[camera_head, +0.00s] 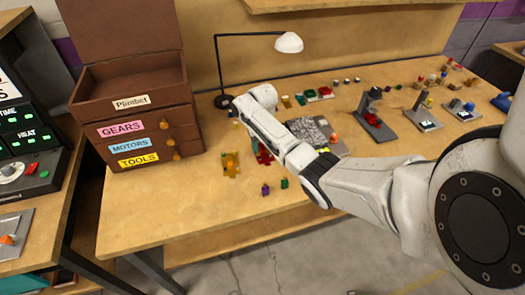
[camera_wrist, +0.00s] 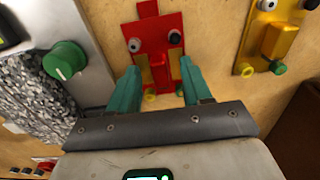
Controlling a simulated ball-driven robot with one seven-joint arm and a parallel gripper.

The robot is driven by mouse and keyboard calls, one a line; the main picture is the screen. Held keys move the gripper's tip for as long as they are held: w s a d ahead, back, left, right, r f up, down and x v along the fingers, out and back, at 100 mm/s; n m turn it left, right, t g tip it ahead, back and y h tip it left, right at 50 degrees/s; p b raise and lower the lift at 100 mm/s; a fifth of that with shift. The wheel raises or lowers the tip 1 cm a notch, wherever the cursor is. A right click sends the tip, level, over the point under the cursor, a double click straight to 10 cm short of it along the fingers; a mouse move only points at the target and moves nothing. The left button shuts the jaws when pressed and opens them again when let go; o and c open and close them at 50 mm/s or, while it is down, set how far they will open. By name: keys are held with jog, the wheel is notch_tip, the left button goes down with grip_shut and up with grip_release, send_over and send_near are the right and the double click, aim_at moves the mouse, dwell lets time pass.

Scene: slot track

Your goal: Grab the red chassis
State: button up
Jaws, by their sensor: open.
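The red chassis (camera_wrist: 150,28) lies flat on the wooden table in the wrist view, with dark and light round parts and yellow pieces on it. In the head view the red chassis (camera_head: 262,155) is partly hidden behind my arm. My gripper (camera_wrist: 157,82) is open, its two teal fingers pointing at the chassis, one on each side of its near end. The fingertips overlap the chassis edges in the picture; I cannot tell whether they touch it. In the head view the gripper is mostly hidden by my arm, with a teal finger (camera_head: 254,145) showing.
A yellow chassis (camera_wrist: 275,35) lies to the right in the wrist view, and left of the red one in the head view (camera_head: 231,164). A grey textured plate with a green knob (camera_wrist: 64,60) is close on the left. A drawer cabinet (camera_head: 125,125) stands at the table's left.

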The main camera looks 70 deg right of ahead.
grip_shut()
dwell(0.3)
jog(key=shift+r, duration=0.15)
